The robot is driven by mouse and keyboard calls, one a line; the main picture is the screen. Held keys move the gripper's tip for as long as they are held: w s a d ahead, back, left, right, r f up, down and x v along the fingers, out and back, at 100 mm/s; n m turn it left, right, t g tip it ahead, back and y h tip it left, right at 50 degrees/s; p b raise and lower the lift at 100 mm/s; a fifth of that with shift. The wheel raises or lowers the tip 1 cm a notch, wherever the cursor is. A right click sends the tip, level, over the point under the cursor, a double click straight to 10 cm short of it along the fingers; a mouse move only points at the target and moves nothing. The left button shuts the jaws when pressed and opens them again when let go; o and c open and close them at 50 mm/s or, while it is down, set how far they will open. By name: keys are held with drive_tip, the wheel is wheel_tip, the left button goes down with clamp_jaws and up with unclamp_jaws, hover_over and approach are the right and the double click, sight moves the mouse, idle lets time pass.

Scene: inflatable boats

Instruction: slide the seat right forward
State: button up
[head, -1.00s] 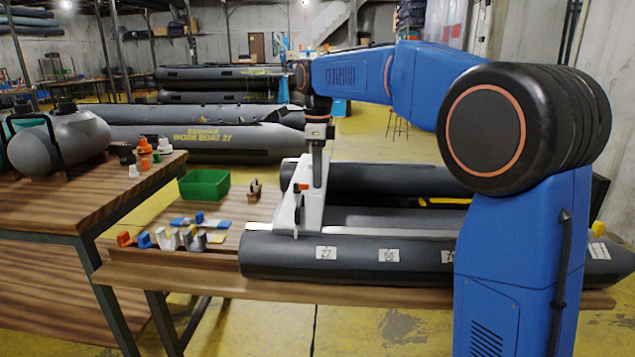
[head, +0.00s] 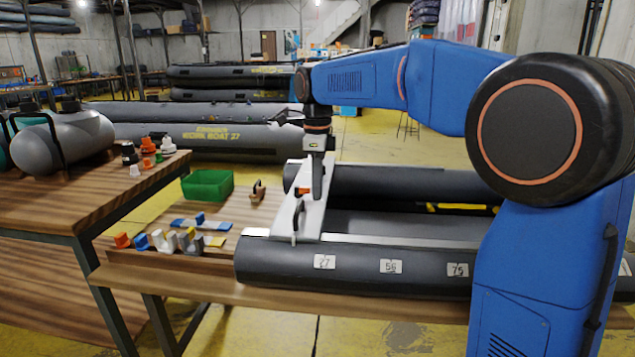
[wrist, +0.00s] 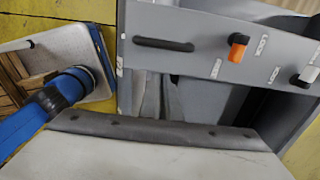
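The seat (head: 312,219) is a pale grey bench lying across the dark grey inflatable boat (head: 285,262), near the boat's left end. In the wrist view the seat (wrist: 205,50) shows a black handle (wrist: 163,44), an orange knob (wrist: 238,46) and a white knob (wrist: 309,72). The orange knob also shows in the head view (head: 303,191). My gripper (head: 317,188) points straight down at the seat, over its middle to far part. Whether it touches the seat, and how its fingers stand, I cannot tell.
The boat lies on a wooden bench (head: 190,283). A green bin (head: 207,186), a small clamp-like tool (head: 258,191) and several coloured fittings (head: 180,240) lie left of the boat. A workbench (head: 75,195) with a grey tank (head: 65,143) stands further left.

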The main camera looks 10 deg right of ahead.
sight(290, 220)
drive_tip(key=shift+f, duration=3.55)
drive_tip(key=shift+w+a+f, duration=0.1)
drive_tip(key=shift+w+a, duration=0.25)
drive_tip(key=shift+a, duration=0.85)
drive_tip(key=shift+w+a+f, duration=0.1)
drive_tip(key=shift+w+a, duration=0.25)
drive_tip(key=shift+a, duration=0.8)
drive_tip(key=shift+w+a+f, duration=0.1)
drive_tip(key=shift+w+a, duration=0.25)
drive_tip(key=shift+a, duration=0.85)
drive_tip(key=shift+s+d+r, duration=0.1)
drive_tip(key=shift+s+d, duration=0.1)
drive_tip(key=shift+d, duration=0.3)
drive_tip(key=shift+s+d, duration=0.15)
drive_tip(key=shift+d, duration=0.35)
drive_tip(key=shift+w+r, duration=0.15)
drive_tip(key=shift+r, duration=4.55)
